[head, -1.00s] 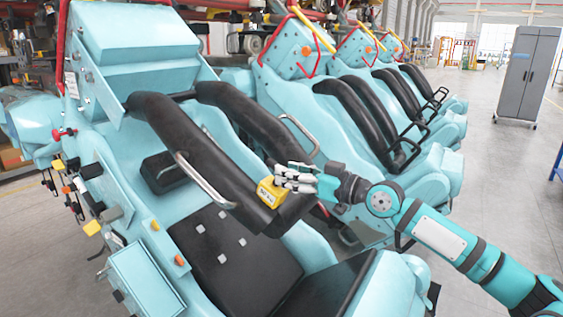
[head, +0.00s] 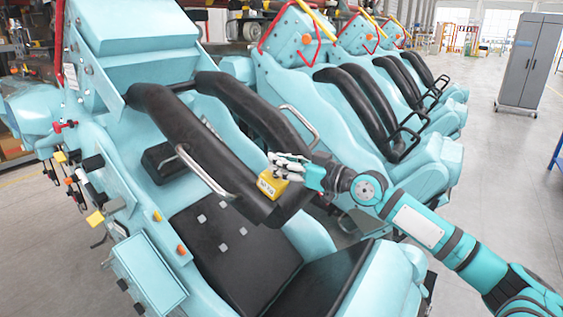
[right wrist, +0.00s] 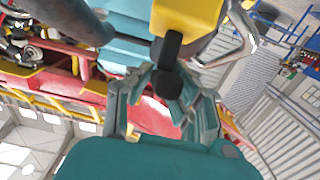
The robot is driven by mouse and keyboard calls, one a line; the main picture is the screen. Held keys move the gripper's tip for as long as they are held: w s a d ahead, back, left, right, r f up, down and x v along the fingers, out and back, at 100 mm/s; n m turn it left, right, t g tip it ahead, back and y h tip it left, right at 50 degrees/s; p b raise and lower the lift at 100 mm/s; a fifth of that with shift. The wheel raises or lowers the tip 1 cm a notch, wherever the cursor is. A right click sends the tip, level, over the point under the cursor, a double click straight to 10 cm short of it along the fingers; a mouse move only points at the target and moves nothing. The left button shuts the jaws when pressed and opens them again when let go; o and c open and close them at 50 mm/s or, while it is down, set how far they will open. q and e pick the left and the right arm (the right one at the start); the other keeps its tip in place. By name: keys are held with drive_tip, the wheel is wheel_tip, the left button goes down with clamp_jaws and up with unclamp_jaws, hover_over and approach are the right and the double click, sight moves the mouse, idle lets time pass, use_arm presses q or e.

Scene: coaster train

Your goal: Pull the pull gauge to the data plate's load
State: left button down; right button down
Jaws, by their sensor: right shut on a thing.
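The pull gauge is a yellow block with a pale label (head: 271,185) at the lower end of the near seat's black lap bar (head: 185,143). My right gripper (head: 288,167) is at its upper right side. In the right wrist view, the yellow gauge body (right wrist: 188,20) is at the top, with a black handle (right wrist: 170,58) reaching down to my right gripper (right wrist: 168,84). The fingers are shut on that handle. The gauge reading does not show, and I cannot make out the data plate. My left gripper is not in view.
The near teal seat has a black cushion (head: 235,240) below the lap bar. More seats with lap bars (head: 362,110) stand behind to the right. A small teal box (head: 148,275) is at the seat's left side. A grey cabinet (head: 528,62) stands on open floor.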

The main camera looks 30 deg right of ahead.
idle(0.3)
drive_tip(key=r, duration=0.2)
drive_tip(key=s+r, duration=0.1)
drive_tip(key=r, duration=0.1)
drive_tip(key=d+r, duration=0.1)
drive_tip(key=r, duration=0.1)
drive_tip(key=shift+s, duration=0.35)
drive_tip(key=c, duration=1.5)
unclamp_jaws()
drive_tip(key=shift+o, duration=1.3)
drive_tip(key=shift+s, duration=0.4)
drive_tip(key=shift+w+f, duration=0.15)
drive_tip(key=shift+f, duration=0.2)
drive_tip(key=shift+s+d+f, duration=0.1)
drive_tip(key=shift+s+d, duration=0.1)
drive_tip(key=shift+s, duration=0.1)
drive_tip(key=v, duration=1.1)
drive_tip(key=shift+s+r, duration=0.2)
drive_tip(key=shift+s, duration=0.1)
